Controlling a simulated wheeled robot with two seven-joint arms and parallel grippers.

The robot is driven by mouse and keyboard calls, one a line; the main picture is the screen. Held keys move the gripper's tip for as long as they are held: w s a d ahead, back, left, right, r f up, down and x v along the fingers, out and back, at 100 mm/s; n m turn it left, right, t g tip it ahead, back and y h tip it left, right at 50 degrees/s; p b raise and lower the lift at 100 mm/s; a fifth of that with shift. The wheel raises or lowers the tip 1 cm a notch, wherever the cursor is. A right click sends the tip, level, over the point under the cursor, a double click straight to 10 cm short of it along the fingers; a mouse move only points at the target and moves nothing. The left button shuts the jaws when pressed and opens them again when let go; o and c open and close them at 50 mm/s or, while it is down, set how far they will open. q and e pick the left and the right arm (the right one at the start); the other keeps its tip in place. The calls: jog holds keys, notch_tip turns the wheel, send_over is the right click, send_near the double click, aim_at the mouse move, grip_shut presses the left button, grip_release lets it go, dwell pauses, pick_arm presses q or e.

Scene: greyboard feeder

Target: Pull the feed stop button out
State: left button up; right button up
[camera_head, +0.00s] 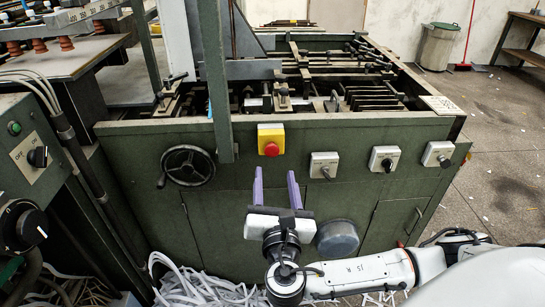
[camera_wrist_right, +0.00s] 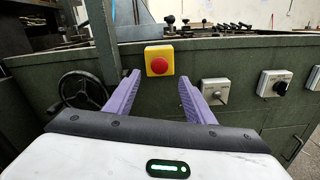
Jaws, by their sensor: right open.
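The feed stop button (camera_head: 271,149) is a red round knob on a yellow box (camera_head: 271,132), fixed to the front of the green machine. In the right wrist view the red button (camera_wrist_right: 159,66) and its yellow box (camera_wrist_right: 159,53) show between and beyond the fingertips. My right gripper (camera_head: 275,173) is open, with two purple fingers pointing up toward the machine front, just below the button. It also shows in the right wrist view (camera_wrist_right: 159,80). It is empty, and the fingers appear apart from the button. My left gripper is not in view.
A black handwheel (camera_head: 188,167) is left of the button. Grey switch boxes (camera_head: 324,166) (camera_head: 384,159) (camera_head: 437,154) line the panel to the right. A green upright post (camera_head: 217,90) stands just left of the yellow box.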

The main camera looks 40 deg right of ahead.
aim_at(272, 152)
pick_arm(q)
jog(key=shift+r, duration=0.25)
pick_arm(e)
jog(key=x, duration=0.9)
jog(key=shift+a, duration=0.1)
